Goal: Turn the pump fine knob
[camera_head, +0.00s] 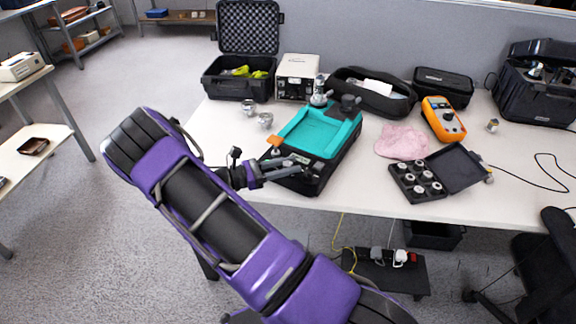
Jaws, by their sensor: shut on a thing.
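The pump (348,147) is a black case with a teal tray-like top, standing on the white table near its front edge. A dark round knob and a silver fitting (319,92) stand at its back. A small orange-topped part (275,141) shows at its left side. My gripper (299,163) reaches in from the left over the pump's front-left part. Its fingers are shut on a small part there, apparently the pump fine knob. The fingers largely hide this part, so its shape and turn cannot be told.
Silver fittings (265,119) stand left of the pump. An open black case (238,88), a white box (298,77) and a black pouch are behind. A pink cloth (402,142), an orange meter (443,120) and an open weight case (419,181) lie to the right.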

